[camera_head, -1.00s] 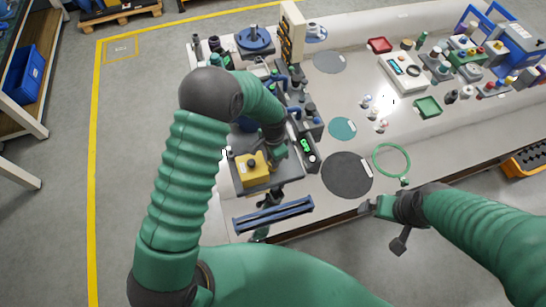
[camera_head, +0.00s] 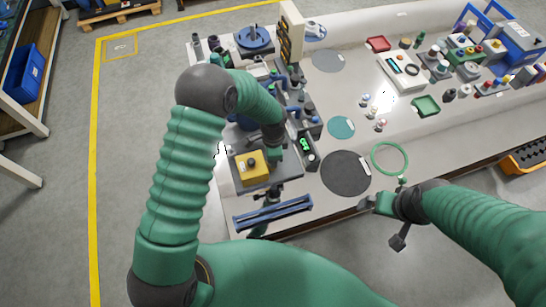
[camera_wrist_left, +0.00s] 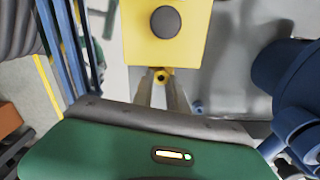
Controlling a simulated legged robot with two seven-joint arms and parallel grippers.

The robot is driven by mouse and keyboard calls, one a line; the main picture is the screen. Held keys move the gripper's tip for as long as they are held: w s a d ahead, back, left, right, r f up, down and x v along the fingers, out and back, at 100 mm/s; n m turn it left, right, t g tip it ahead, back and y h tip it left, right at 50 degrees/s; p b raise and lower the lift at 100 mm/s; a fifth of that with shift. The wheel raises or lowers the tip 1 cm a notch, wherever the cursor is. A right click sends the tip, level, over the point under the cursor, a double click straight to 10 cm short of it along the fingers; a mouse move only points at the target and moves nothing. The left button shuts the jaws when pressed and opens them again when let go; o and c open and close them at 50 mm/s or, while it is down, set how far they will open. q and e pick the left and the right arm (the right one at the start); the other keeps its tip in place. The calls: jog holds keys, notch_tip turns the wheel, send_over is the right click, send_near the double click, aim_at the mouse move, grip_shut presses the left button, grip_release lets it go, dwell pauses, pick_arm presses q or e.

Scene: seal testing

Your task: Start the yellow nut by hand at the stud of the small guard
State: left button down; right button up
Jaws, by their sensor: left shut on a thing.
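In the left wrist view the yellow nut (camera_wrist_left: 161,75) is small and sits between the two fingertips of my left gripper (camera_wrist_left: 161,80), which is shut on it. Just beyond the nut is the near edge of a yellow block with a dark round knob (camera_wrist_left: 166,22), which seems to be the small guard. The block (camera_head: 253,166) also shows in the head view on a grey plate, beside my left gripper (camera_head: 271,166). The nut is too small to make out there. I cannot make out the stud. My right gripper (camera_head: 369,203) hangs at the table's front edge, its opening unclear.
A blue double rail (camera_head: 273,213) lies in front of the plate. A dark device with a green display (camera_head: 306,146) stands right of it. A dark round mat (camera_head: 345,174) and a green ring (camera_head: 390,159) lie further right. The table between these and the back items is mostly clear.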

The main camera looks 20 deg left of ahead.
pick_arm(q)
jog(key=shift+m+p, duration=0.45)
jog(key=shift+m, duration=0.35)
jog(key=c, duration=1.2)
grip_release()
jog(key=shift+c, duration=0.2)
notch_tip(320, 180, up, 9)
jog(key=p, duration=0.7)
jog(key=shift+s, duration=0.1)
